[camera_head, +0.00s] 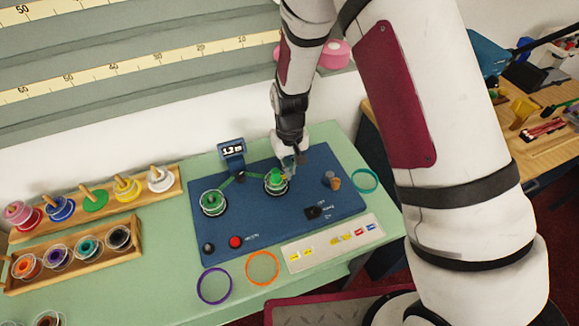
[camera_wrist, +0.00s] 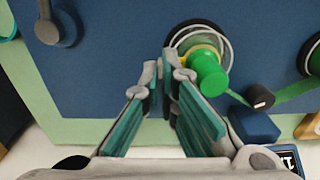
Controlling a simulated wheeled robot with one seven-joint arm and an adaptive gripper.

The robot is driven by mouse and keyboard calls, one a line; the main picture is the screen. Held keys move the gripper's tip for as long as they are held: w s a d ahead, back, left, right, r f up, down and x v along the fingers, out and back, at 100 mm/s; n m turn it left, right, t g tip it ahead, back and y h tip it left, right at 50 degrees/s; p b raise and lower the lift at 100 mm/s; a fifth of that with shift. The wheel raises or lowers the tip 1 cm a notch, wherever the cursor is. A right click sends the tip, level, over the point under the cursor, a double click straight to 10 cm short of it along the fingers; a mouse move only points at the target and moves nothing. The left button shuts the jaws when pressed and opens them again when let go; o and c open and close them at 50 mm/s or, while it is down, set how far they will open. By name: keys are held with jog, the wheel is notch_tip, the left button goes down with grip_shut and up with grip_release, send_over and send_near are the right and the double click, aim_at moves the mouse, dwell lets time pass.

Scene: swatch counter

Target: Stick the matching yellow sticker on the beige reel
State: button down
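My gripper (camera_head: 290,162) is low over the blue board by the right spindle. In the wrist view, my gripper (camera_wrist: 161,68) has a narrow gap between its fingers, with nothing held. A green-capped spindle (camera_wrist: 208,75) is just right of the fingers; contact is unclear.
The blue board (camera_head: 260,218) carries a left spindle (camera_head: 213,203), green ribbon, a display (camera_head: 232,149) and a red button (camera_head: 235,241). Purple (camera_head: 214,285), orange (camera_head: 262,268) and teal (camera_head: 365,180) rings lie around it. Reel racks (camera_head: 75,257) stand left.

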jog(key=c, duration=1.7)
grip_release()
jog(key=shift+r+p, duration=1.1)
jog(key=shift+r, duration=2.4)
jog(key=s+d+r+m+t, duration=0.1)
jog(key=s+d+r, duration=0.25)
jog(key=r, duration=0.75)
jog(key=s+d+r+t, duration=0.1)
jog(key=s+d+r, duration=0.25)
jog(key=r, duration=0.75)
jog(key=s+d+r+t, duration=0.1)
jog(key=s+d+r, duration=0.1)
jog(key=s, duration=0.3)
jog(key=s+d+r+m+t, duration=0.1)
jog(key=s+d+r, duration=0.2)
jog(key=s, duration=0.3)
jog(key=s+d+r+m+t, duration=0.1)
jog(key=s+d+r, duration=0.1)
jog(key=s+r, duration=0.3)
jog(key=shift+s+d+r+t, duration=0.1)
jog(key=shift+s+d+t, duration=0.2)
jog(key=shift+s, duration=0.45)
